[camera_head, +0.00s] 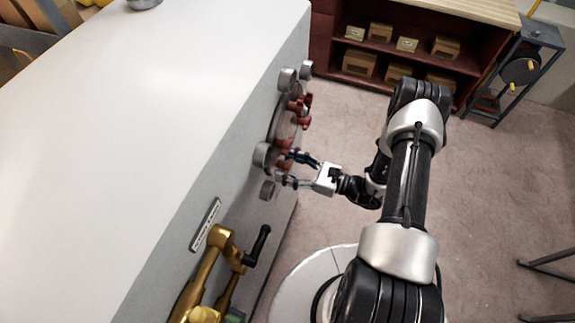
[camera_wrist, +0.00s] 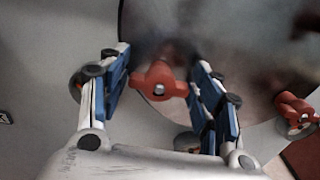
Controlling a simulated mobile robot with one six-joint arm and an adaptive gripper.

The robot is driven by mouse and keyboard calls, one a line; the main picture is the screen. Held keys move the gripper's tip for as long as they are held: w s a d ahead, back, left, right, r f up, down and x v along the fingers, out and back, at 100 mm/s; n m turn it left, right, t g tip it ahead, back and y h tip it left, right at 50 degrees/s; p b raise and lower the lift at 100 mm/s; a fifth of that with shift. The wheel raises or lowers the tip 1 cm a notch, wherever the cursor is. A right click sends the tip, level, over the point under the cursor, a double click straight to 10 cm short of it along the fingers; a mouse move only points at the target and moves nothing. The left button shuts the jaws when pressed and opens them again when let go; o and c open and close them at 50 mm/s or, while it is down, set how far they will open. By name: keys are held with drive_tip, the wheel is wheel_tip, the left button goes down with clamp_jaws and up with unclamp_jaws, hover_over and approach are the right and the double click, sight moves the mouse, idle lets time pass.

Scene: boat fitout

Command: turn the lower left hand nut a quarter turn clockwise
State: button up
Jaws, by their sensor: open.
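A red wing nut (camera_wrist: 159,82) with a pale stud end at its middle shows in the wrist view, on the edge of a round shiny cover. My gripper (camera_wrist: 163,62) is open, with one finger on each side of this nut. Small gaps seem to remain beside it; contact is not clear. In the head view my gripper (camera_head: 287,168) reaches the near end of the cover (camera_head: 287,123), and the nut (camera_head: 284,160) there is partly hidden by the fingers. Whether this is the lower left nut cannot be told for certain.
Another red nut (camera_wrist: 297,113) sits right in the wrist view; a red part (camera_wrist: 76,85) shows behind the left finger. Several red nuts (camera_head: 296,105) and grey round knobs (camera_head: 287,79) line the white housing (camera_head: 130,120). A brass valve (camera_head: 208,270) with a black handle stands nearby.

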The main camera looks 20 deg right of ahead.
drive_tip(key=shift+w+a, duration=0.15)
drive_tip(key=shift+a, duration=0.05)
drive_tip(key=shift+c, duration=0.5)
drive_tip(key=c, duration=0.7)
drive_tip(key=shift+m, duration=0.3)
